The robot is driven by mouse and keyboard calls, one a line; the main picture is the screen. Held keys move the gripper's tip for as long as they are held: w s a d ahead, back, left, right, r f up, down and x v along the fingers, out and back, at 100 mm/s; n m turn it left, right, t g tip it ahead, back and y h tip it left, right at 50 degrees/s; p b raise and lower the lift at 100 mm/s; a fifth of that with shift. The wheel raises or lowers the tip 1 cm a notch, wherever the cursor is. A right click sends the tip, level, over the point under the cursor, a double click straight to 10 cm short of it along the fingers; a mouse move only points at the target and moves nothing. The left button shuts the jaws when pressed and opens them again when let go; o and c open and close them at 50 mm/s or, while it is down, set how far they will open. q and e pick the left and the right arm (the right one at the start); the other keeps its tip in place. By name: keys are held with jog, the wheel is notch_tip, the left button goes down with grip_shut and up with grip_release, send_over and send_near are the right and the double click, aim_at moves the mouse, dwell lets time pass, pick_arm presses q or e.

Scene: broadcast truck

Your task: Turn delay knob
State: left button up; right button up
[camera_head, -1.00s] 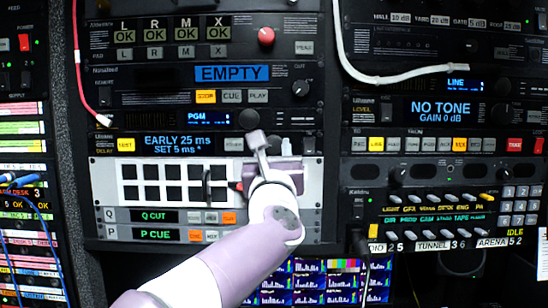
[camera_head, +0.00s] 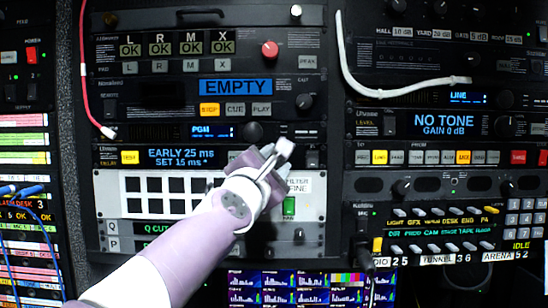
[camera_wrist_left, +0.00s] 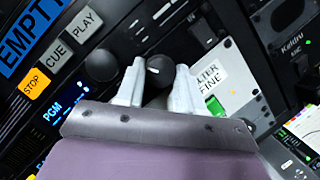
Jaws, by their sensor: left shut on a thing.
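The delay unit's blue display (camera_head: 187,157) in the head view reads EARLY 25 ms, SET 15 ms. A yellow lit button (camera_head: 130,157) is left of it. My left gripper (camera_head: 278,152) is at the right end of this unit and hides its knob in the head view. In the left wrist view the dark round delay knob (camera_wrist_left: 160,70), with a pale mark on its face, sits between the two grey fingers of the left gripper (camera_wrist_left: 156,84). The fingers are shut on the knob. My right gripper is in neither view.
The PGM unit's black knob (camera_head: 253,132) is close above the gripper. Below is a white panel (camera_head: 310,205) with black keys and a green switch (camera_head: 289,206), partly covered by my left arm. A white cable (camera_head: 355,85) hangs to the right.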

pick_arm(q)
jog(key=shift+r+m+g+y+p, duration=0.15)
jog(key=shift+m+g+p, duration=0.5)
jog(key=shift+m+p, duration=1.5)
jog(key=shift+r+m+g+y+p, duration=0.2)
jog(key=shift+m+g+p, duration=0.5)
jog(key=shift+m+p, duration=1.45)
jog(key=shift+r+m+g+y+p, duration=0.15)
jog(key=shift+m+g+p, duration=0.85)
jog(key=shift+p, duration=1.9)
jog(key=shift+f+m+t, duration=0.1)
jog(key=shift+m+t, duration=0.15)
jog(key=shift+m, duration=0.05)
jog(key=o, duration=1)
jog(key=shift+o, duration=0.2)
